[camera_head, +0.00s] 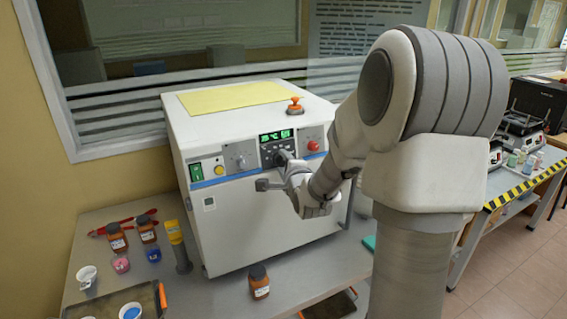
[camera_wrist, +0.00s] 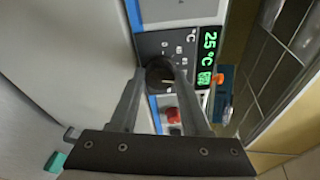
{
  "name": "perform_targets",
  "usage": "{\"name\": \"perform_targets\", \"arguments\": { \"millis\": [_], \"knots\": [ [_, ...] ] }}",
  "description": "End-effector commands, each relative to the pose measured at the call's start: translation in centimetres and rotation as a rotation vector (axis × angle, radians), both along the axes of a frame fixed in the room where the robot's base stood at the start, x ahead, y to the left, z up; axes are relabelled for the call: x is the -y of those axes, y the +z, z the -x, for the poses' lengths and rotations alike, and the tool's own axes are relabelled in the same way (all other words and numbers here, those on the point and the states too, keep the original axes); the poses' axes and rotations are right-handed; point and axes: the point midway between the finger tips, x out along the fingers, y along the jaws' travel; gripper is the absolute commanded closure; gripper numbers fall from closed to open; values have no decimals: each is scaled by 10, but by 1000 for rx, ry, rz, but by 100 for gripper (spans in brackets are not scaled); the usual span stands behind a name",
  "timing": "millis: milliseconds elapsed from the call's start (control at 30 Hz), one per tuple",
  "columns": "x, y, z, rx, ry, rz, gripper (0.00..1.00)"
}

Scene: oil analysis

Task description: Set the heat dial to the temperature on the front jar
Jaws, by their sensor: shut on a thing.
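The heat dial (camera_wrist: 160,74) is a dark round knob on the dark control panel of a white heater (camera_head: 260,225). In the wrist view, the two fingers of my gripper (camera_wrist: 162,82) are shut on it from both sides. In the head view, my gripper (camera_head: 287,160) reaches the panel just below the green display (camera_head: 275,136). The display (camera_wrist: 208,55) reads 25 °C in the wrist view, turned sideways. The front jar (camera_head: 259,282) is brown with a dark lid and a white label, upright on the table before the heater. Its label is too small to read.
The heater's front has a green switch (camera_head: 196,172), a grey knob (camera_head: 240,162) and a red button (camera_head: 313,146). Two more brown jars (camera_head: 117,238) (camera_head: 147,229), small cups and a yellow-topped tester (camera_head: 176,245) stand at left. A door handle (camera_head: 268,184) juts out below my gripper.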

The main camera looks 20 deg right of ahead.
Motion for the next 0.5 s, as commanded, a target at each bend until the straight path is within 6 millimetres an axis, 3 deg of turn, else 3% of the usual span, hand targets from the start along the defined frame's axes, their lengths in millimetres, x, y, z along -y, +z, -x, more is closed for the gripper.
{"name": "perform_targets", "arguments": {
  "millis": [300, 333, 500],
  "knots": [
    [1, 0, 0, 1, -1, -1, 100],
    [1, 0, 0, 1, -1, -1, 52],
    [0, 0, 0, 1, -1, -1, 23]
  ]
}}
